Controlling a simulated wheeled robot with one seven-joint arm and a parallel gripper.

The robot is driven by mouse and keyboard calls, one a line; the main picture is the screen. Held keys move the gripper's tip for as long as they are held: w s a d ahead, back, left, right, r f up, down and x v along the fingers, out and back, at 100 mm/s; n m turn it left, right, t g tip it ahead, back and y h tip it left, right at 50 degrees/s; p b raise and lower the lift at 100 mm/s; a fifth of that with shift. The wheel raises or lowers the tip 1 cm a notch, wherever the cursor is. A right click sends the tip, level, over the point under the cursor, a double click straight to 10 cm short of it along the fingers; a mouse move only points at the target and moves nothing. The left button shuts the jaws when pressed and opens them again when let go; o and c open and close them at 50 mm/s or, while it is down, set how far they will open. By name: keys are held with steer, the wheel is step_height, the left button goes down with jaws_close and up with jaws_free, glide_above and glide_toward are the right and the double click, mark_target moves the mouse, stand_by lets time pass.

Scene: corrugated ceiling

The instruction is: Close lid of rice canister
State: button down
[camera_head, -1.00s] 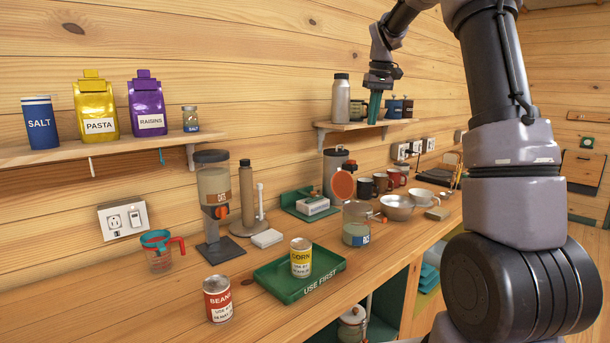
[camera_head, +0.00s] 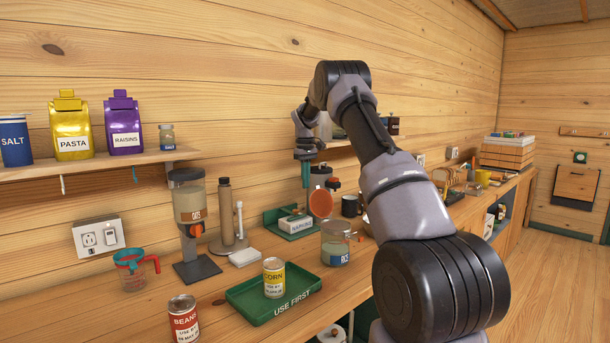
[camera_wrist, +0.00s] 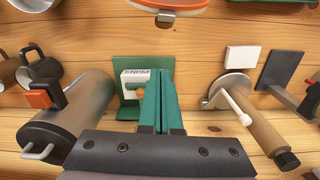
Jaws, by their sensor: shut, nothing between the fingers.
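The rice canister (camera_head: 335,247) is a clear jar with a blue and white label on the counter, right of the green tray. Its round orange-red lid (camera_head: 321,203) stands open, raised nearly upright at the jar's back. The lid's edge shows at the top of the wrist view (camera_wrist: 168,4). My gripper (camera_head: 305,184) points down behind the lid and a little to its left, apart from it. In the wrist view its teal fingers (camera_wrist: 162,80) are together and empty, over the green holder. The gripper's exact distance from the lid is hard to tell.
A grey canister with an orange clip (camera_wrist: 70,108) is close beside my gripper. The green holder with a white box (camera_head: 296,223) sits behind the jar. A grinder (camera_head: 226,205), a dispenser (camera_head: 190,215) and the green tray (camera_head: 240,300) with a corn can (camera_head: 274,278) stand left.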

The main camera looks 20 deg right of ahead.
mark_target(319, 204)
steer(key=s+f, duration=0.1)
steer(key=s, duration=0.1)
steer(key=s+d+f, duration=0.1)
steer(key=f, duration=0.1)
steer(key=shift+s+d+f, duration=0.1)
steer(key=shift+s+f, duration=0.15)
steer(key=shift+s, duration=0.1)
steer(key=shift+s+d+r, duration=0.1)
steer(key=shift+d, duration=0.05)
steer(key=shift+s+r+t, duration=0.2)
steer(key=shift+t, duration=0.2)
